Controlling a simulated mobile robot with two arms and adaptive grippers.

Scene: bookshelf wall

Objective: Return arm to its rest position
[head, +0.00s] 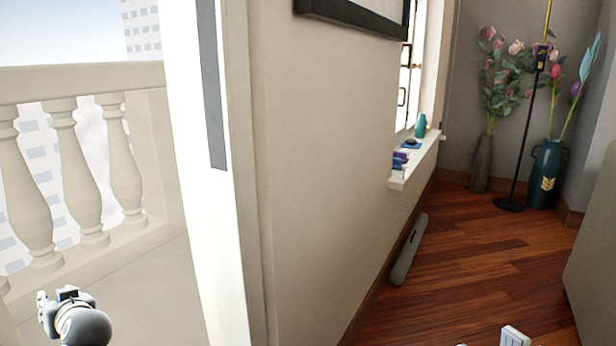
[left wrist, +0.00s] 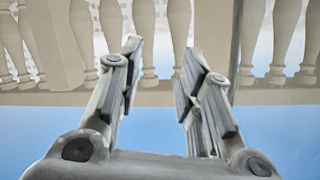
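My left gripper (head: 62,296) shows at the lower left of the head view, in front of the balcony floor. In the left wrist view my left gripper (left wrist: 160,50) has its two fingers apart with nothing between them. The balusters appear beyond its fingertips, with blue sky below them in that picture. At the bottom right edge of the head view a small pale piece (head: 515,336) pokes in; it may be part of my right gripper, but too little shows to tell.
A stone balustrade (head: 80,165) stands at the left. A white door frame (head: 195,170) and a beige wall (head: 330,160) divide the balcony from the room. A window sill (head: 415,160) holds small items. Vases with flowers (head: 545,172) and a thin black stand (head: 525,130) are at the back right. The wooden floor (head: 470,260) has free room.

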